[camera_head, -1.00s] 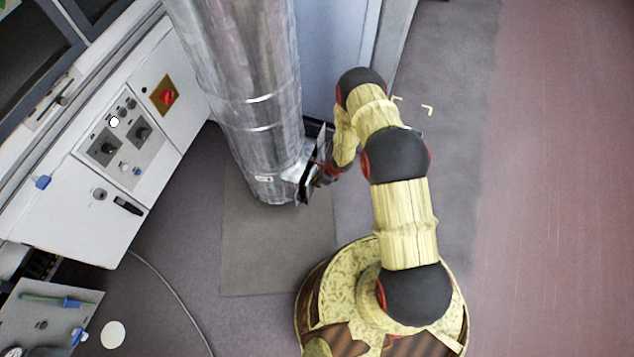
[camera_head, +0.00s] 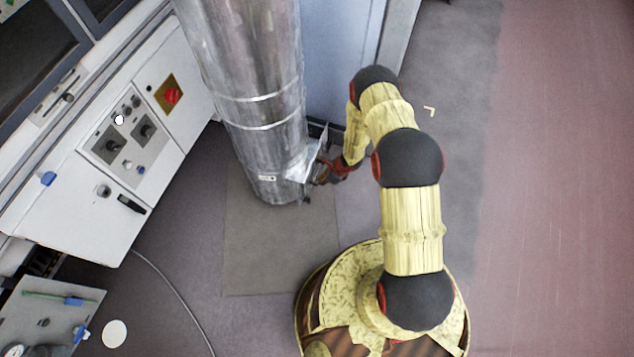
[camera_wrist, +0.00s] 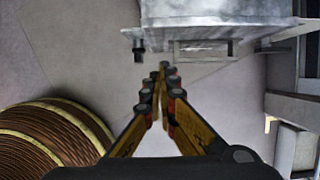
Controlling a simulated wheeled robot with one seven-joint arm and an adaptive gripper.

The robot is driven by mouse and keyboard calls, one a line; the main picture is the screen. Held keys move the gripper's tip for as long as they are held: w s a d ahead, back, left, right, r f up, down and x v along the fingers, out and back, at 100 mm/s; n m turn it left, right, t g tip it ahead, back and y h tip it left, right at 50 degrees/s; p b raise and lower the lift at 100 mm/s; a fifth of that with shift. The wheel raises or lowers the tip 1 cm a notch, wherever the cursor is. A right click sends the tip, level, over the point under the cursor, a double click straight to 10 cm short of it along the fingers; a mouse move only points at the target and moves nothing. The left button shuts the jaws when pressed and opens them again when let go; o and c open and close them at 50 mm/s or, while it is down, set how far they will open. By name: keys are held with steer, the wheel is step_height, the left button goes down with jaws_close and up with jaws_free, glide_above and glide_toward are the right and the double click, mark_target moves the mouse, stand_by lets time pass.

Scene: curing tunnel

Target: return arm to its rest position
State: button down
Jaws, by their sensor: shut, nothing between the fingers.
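My gripper (camera_head: 322,176) is at the end of my bent arm, by the foot of a silver metal duct (camera_head: 262,110). In the wrist view my gripper (camera_wrist: 162,75) has its fingers together with nothing between them. The duct's lower end (camera_wrist: 215,12) is just beyond the fingertips there; I cannot tell whether they touch. My yellow arm with black joints reaches up from my base and folds toward the duct.
A white control cabinet (camera_head: 100,190) with a red switch (camera_head: 172,96) stands at the left. A pale blue panel (camera_head: 340,60) is behind the duct. A cable (camera_head: 178,290) lies on the floor. The reddish floor (camera_head: 560,180) at the right is clear.

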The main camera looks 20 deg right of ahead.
steer(key=p+v, duration=0.2)
steer(key=v, duration=0.5)
steer(key=shift+r, duration=0.25)
steer(key=shift+d, duration=0.1)
